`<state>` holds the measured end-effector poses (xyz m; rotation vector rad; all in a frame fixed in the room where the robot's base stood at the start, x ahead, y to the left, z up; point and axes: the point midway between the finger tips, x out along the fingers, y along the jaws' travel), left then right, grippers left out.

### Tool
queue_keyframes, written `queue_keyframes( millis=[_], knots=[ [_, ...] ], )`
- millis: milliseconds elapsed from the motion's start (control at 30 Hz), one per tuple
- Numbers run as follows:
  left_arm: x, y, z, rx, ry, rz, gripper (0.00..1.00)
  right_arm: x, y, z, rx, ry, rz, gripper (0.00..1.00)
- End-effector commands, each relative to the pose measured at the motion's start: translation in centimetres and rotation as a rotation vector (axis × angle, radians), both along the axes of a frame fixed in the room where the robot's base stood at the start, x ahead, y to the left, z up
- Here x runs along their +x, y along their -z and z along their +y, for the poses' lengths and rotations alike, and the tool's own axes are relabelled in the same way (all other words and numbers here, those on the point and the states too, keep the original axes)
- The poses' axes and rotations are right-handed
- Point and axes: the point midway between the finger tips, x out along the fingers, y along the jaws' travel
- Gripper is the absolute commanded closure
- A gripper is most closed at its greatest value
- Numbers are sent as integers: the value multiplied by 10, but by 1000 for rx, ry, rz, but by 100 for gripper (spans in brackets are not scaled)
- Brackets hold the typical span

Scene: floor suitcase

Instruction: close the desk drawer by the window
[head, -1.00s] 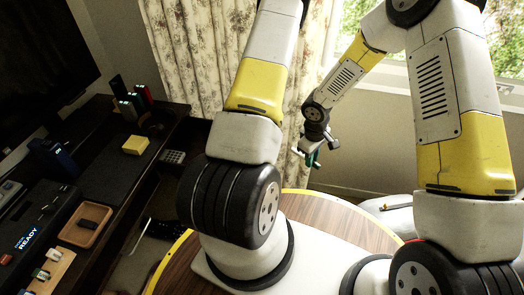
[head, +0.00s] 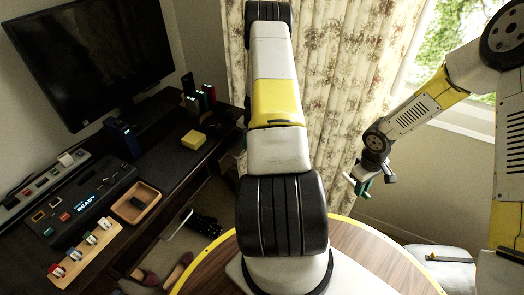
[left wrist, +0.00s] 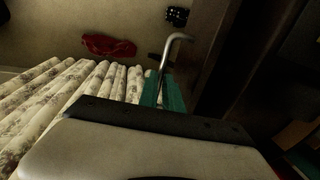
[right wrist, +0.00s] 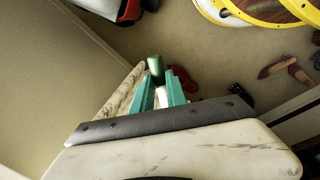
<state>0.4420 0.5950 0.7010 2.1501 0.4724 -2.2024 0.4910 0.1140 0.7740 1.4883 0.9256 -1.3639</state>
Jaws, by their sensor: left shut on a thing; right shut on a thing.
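The desk (head: 185,165) runs along the left in the head view, its far end near the curtained window. The drawer cannot be clearly told apart in the head view; the left arm covers the desk's far end. My left gripper (left wrist: 164,88) is hidden in the head view. In the left wrist view its teal fingers are shut on a bent silver metal bar, handle-like (left wrist: 175,48), beside a dark wood panel (left wrist: 210,45). My right gripper (head: 363,186) hangs before the curtain, away from the desk. In the right wrist view (right wrist: 165,88) it is shut on a small green-topped cylinder (right wrist: 155,66).
A monitor (head: 95,65), a yellow block (head: 193,140) and a wooden tray (head: 127,205) stand on the desk. Brown shoes (head: 180,270) lie on the floor. A red item (left wrist: 108,45) lies on the floor in the left wrist view. Floor below the window is largely clear.

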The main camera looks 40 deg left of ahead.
Motion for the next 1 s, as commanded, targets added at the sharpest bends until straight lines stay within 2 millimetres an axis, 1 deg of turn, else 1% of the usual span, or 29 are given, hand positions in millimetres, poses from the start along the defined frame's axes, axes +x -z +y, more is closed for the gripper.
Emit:
queue_keyframes(
  millis=[33,100,300,500,800,833,900,933,1000],
  knots=[
    [-3,0,10,2,-5,-1,100,0,0,0,0,0,0,100],
    [-5,-1,20,1,-4,-1,100,0,0,0,0,0,0,100],
    [-9,0,37,1,-2,-1,100,0,0,0,0,0,0,100],
    [-10,0,43,1,0,0,100,0,0,0,0,0,0,100],
    [-11,-1,45,5,-1,-1,100,0,0,0,0,0,0,100],
    [-11,-1,45,6,-1,-1,85,0,0,0,0,0,0,100],
    [-11,-1,45,5,-1,-1,71,0,0,0,0,0,0,100],
    [-11,-1,45,5,-1,-1,69,0,0,0,0,0,0,100],
    [-11,-1,44,4,-1,-1,69,0,0,0,0,0,0,100]
  ],
)
